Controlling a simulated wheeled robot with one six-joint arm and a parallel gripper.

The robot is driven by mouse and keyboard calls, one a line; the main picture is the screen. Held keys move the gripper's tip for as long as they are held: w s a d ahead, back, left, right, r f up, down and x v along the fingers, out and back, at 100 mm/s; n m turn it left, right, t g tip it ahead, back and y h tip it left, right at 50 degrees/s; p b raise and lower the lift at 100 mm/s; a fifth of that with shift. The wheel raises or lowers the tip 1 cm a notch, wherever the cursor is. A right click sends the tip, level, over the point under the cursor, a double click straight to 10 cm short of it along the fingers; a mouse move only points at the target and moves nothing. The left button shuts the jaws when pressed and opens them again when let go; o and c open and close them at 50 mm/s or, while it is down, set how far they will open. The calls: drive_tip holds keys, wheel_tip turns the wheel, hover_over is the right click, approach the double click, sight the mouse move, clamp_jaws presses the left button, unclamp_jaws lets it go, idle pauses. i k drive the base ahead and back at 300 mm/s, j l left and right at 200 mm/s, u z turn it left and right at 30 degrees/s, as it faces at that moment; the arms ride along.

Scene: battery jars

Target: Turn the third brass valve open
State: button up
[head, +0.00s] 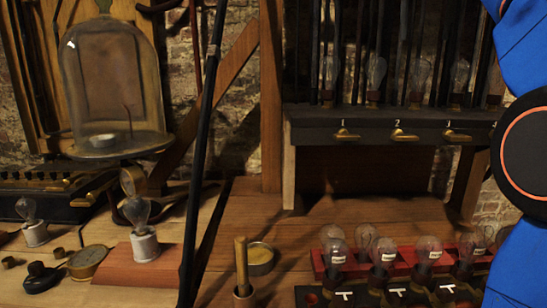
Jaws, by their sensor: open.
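A dark shelf front (375,119) at the upper right carries a row of brass valves with small white labels. The first valve (346,134) and the second valve (403,134) sit under the labels 1 and 2. The third valve (457,135) is farther right; its label is too small to read surely. The handles of these three lie level, pointing right. A further brass piece (494,128) shows partly at the shelf's right end. My gripper is out of view; only my blue arm shows at the right edge.
Bulbs in glass stand on the shelf. Below, a red rack (319,262) holds several labelled bulbs on the wooden bench. A glass bell jar (108,80) stands at upper left. A dark pole (201,150) crosses left of centre. Bare bench (290,225) lies under the shelf.

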sight(451, 137)
drive_tip(key=k+j, duration=0.65)
drive_tip(key=k, duration=0.1)
